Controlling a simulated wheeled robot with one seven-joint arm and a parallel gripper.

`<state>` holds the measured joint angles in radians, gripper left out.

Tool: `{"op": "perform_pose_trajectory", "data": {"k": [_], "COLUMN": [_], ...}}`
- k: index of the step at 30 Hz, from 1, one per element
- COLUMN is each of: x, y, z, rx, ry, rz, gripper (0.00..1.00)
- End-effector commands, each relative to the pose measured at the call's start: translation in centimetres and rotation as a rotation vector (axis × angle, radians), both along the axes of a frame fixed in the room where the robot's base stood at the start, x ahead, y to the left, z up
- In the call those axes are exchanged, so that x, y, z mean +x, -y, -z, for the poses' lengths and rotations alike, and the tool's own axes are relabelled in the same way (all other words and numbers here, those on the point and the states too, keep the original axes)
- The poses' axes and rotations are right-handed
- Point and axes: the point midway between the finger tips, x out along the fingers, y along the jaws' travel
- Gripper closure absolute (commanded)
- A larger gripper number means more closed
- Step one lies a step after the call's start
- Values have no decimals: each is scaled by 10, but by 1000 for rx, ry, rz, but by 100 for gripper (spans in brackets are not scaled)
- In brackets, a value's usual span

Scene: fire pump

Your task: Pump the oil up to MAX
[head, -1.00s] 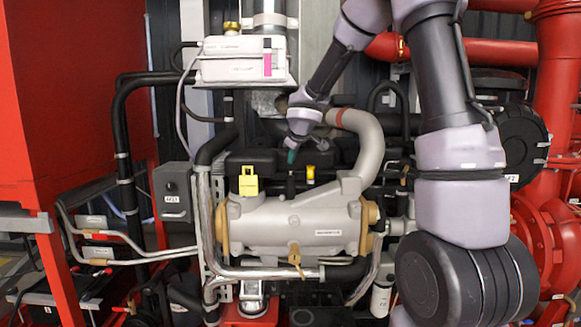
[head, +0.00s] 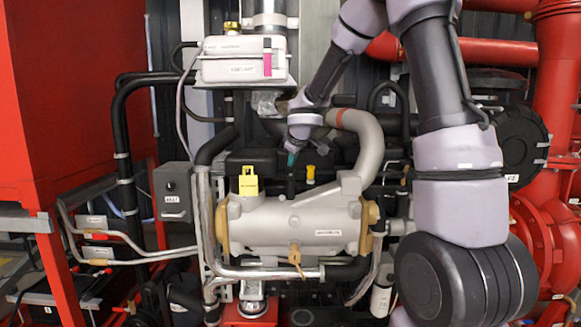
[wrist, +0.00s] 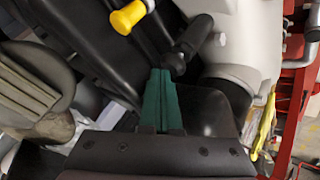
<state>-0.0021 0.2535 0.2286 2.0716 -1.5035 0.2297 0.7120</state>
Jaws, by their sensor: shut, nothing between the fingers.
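My gripper (head: 291,159) is shut and empty, with green fingertips pointing down behind the grey cylindrical housing (head: 290,222). In the wrist view the shut green fingers (wrist: 161,95) reach up to the lower end of a black knob or handle (wrist: 187,45); I cannot tell whether they touch it. In the head view a black upright rod (head: 291,186) stands just below the fingertips. A yellow-topped part (head: 310,173) stands right of that rod; a yellow knob (wrist: 127,18) shows in the wrist view. I cannot make out a MAX mark or an oil level.
A white tank (head: 243,60) with a pink strip sits at upper left. A grey curved pipe (head: 362,145) rises right of the fingertips. A yellow tag-like part (head: 248,182) stands left. Black hoses and red pipework crowd the sides.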

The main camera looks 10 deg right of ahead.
Motion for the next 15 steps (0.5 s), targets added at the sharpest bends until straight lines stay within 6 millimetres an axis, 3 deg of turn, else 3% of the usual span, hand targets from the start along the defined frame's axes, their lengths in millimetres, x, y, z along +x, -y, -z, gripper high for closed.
{"op": "perform_pose_trajectory", "data": {"k": [15], "x": [-1], "y": [1], "z": [8], "rx": [0], "ry": [-4], "rz": [0], "gripper": [100]}}
